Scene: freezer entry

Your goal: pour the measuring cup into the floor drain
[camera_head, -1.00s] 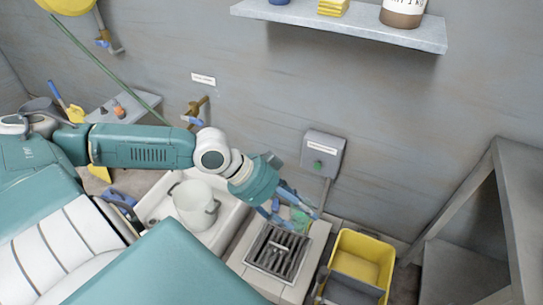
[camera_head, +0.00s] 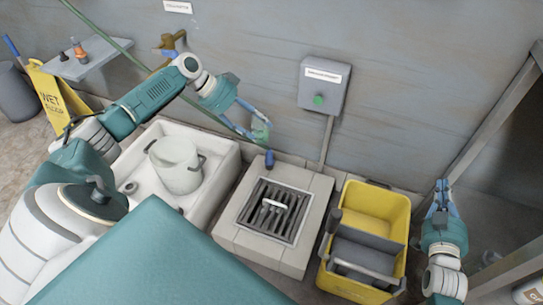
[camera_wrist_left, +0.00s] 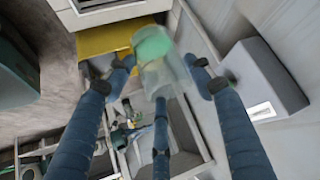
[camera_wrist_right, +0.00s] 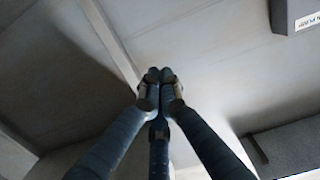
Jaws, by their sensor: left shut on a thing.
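The measuring cup (camera_head: 261,131) is small and clear with green contents. My left gripper (camera_head: 254,124) is shut on it and holds it up near the wall, behind the drain. In the left wrist view the cup (camera_wrist_left: 158,65) sits between the two fingers, the green showing at its far end; its exact tilt is hard to tell. The floor drain (camera_head: 255,230) is a dark slatted grate in a pale square block, in front of and below the cup. My right gripper (camera_head: 441,188) is empty, its fingertips together, right of the yellow bucket.
A white sink (camera_head: 215,185) holding a pale bucket (camera_head: 176,168) stands left of the drain. A yellow mop bucket (camera_head: 393,212) stands right of it. A grey switch box (camera_head: 323,84) hangs on the wall.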

